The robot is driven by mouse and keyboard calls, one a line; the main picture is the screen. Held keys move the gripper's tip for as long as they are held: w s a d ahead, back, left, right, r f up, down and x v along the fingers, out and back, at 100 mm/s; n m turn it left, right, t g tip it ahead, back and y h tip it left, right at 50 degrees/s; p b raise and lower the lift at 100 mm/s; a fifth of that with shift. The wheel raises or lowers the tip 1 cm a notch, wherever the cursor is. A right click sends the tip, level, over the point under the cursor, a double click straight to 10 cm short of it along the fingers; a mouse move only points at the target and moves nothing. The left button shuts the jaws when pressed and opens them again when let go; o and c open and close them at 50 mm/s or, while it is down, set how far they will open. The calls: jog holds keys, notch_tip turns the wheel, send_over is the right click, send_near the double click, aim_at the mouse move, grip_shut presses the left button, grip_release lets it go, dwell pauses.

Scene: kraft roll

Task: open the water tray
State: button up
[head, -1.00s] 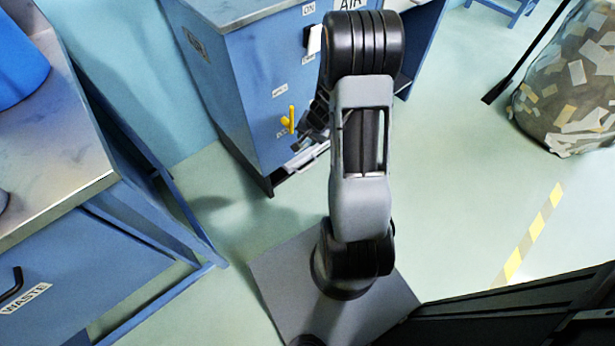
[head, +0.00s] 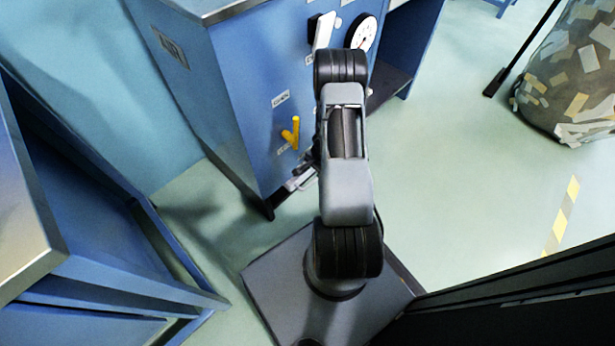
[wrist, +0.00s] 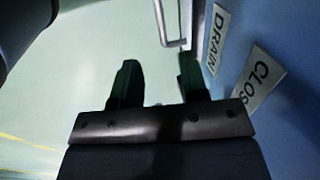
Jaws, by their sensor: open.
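The water tray's pale metal handle (wrist: 163,25) shows at the top of the wrist view, beside the blue cabinet front. A light metal piece low on the cabinet in the head view (head: 298,181) appears to be the tray, partly hidden by my arm. My gripper (wrist: 156,75) is open and empty, its two dark fingers apart. The handle lies just beyond the fingertips, closer to the right finger. I cannot tell whether that finger touches it. In the head view the gripper is mostly hidden behind my arm.
DRAIN (wrist: 216,38) and CLOS... labels sit right of my gripper. A blue bench (head: 60,240) stands left. A patterned sack (head: 575,75) stands right.

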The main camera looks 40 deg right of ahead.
aim_at(311, 183)
jog(key=f+b, duration=0.2)
jog(key=f, duration=0.2)
jog(key=w+f+b, duration=0.1)
jog(key=f+b, duration=0.1)
jog(key=f, duration=0.2)
jog(key=w+f+b, duration=0.1)
jog(key=f+b, duration=0.1)
jog(key=f, duration=0.3)
jog(key=shift+w+a, duration=0.1)
jog(key=shift+w, duration=0.1)
grip_shut()
